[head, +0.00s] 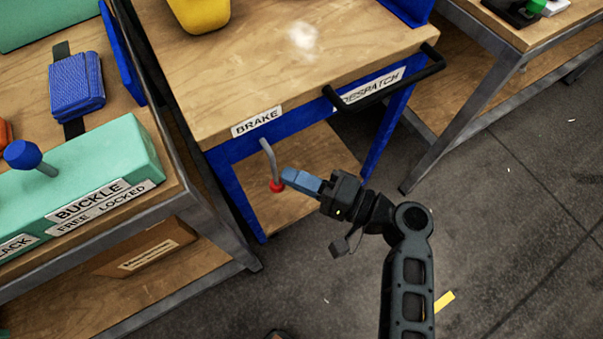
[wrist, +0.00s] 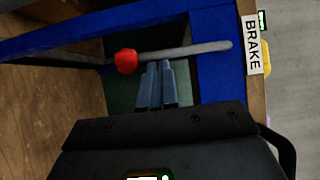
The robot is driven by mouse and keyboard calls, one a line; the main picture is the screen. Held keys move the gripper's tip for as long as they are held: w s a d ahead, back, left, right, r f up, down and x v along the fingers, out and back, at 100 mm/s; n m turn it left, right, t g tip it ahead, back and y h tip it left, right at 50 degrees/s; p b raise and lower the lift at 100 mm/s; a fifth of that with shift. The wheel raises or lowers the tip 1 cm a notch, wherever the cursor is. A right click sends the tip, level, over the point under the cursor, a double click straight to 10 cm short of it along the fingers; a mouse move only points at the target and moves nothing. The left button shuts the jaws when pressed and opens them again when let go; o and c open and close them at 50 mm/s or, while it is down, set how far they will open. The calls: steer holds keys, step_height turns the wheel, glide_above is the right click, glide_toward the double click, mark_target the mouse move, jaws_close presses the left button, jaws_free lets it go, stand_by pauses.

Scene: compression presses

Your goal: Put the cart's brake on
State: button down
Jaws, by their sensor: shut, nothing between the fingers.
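The cart (head: 240,50) has a wooden top and a blue frame, with a BRAKE label (head: 257,121) on its front edge. Below the label hangs the brake lever, a grey rod (head: 267,155) with a red knob (head: 277,186) at its lower end. In the wrist view the rod (wrist: 190,50) runs across the picture, with the red knob (wrist: 126,61) at its left end. My gripper (head: 290,177) is shut and empty, its blue fingertips close beside the knob. In the wrist view the fingertips (wrist: 158,66) lie just by the rod near the knob; contact is unclear.
A black handle (head: 390,85) sticks out from the cart's front, above and right of my gripper, by a DESPATCH label. A bench with a green BUCKLE box (head: 100,170) stands close on the left. Another bench (head: 510,40) is at upper right. The grey floor (head: 500,240) is mostly clear.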

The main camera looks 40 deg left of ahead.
steer(key=shift+s+a+f+m+y, duration=0.15)
steer(key=shift+s+m+y, duration=0.15)
steer(key=shift+s+m, duration=0.1)
steer(key=s+a+r+m+t+y+b, duration=0.2)
steer(key=s+m, duration=0.5)
steer(key=m, duration=0.4)
steer(key=shift+s+a+m+t+y+b, duration=0.3)
steer(key=shift+a+t+y+b, duration=0.5)
steer(key=shift+y, duration=0.8)
steer(key=shift+d, duration=0.15)
steer(key=shift+b, duration=0.3)
steer(key=w+a+f+b+v, duration=0.1)
steer(key=f+b+v, duration=0.1)
steer(key=v, duration=1.1)
steer(key=shift+t+b, duration=0.3)
steer(key=shift+b, duration=0.3)
